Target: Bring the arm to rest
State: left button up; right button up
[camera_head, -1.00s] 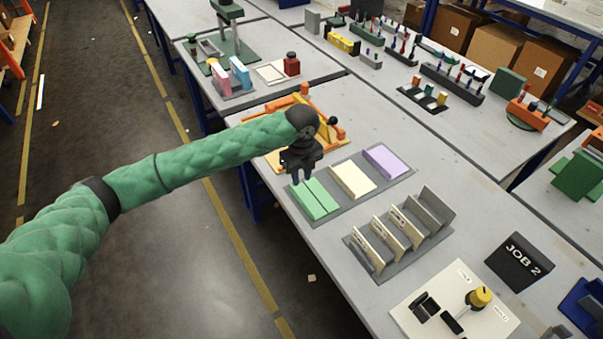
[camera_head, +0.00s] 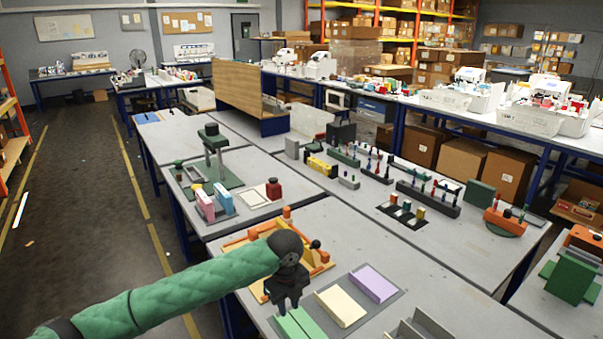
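My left arm comes in from the lower left, green with a dark wrist. My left gripper (camera_head: 284,304) points down just above the green blocks (camera_head: 300,323) on the grey mat at the bottom of the view. Whether its fingers are apart or together is too small and dark to tell, and I cannot tell if it touches the green blocks. A cream block (camera_head: 341,306) and a lilac block (camera_head: 372,283) lie to its right on the same mat. My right gripper is not in view.
An orange wooden frame (camera_head: 325,262) stands right behind the gripper. Grey upright dividers (camera_head: 433,325) are cut off at the bottom edge. Pink and blue blocks (camera_head: 224,199) and a red bottle (camera_head: 273,188) stand farther back. The table's right middle (camera_head: 430,262) is bare.

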pick_arm(q)
jog(key=s+d+f+n+t+h, duration=0.1)
jog(key=s+d+f+n+h, duration=0.15)
jog(key=s+n, duration=0.35)
jog(key=s+d+f+n+t+h, duration=0.1)
jog(key=s+d+f+n+h, duration=0.1)
jog(key=s+f+n, duration=0.35)
jog(key=s+a+f+n+t+y, duration=0.1)
jog(key=s+a+f+n+y, duration=0.1)
jog(key=s+a+n, duration=0.75)
jog(key=s+a+f+n+t+y, duration=0.1)
jog(key=s+a+f+n+y, duration=0.35)
jog(key=s+a, duration=0.75)
notch_tip(320, 180, down, 21)
jog(key=w+d+g+h, duration=0.1)
jog(key=w+h, duration=0.1)
jog(key=s+f, duration=0.4)
jog(key=f, duration=0.8)
jog(key=s+d+f+g, duration=0.1)
jog(key=s+f, duration=0.2)
jog(key=f, duration=0.9)
jog(key=shift+s+n, duration=0.35)
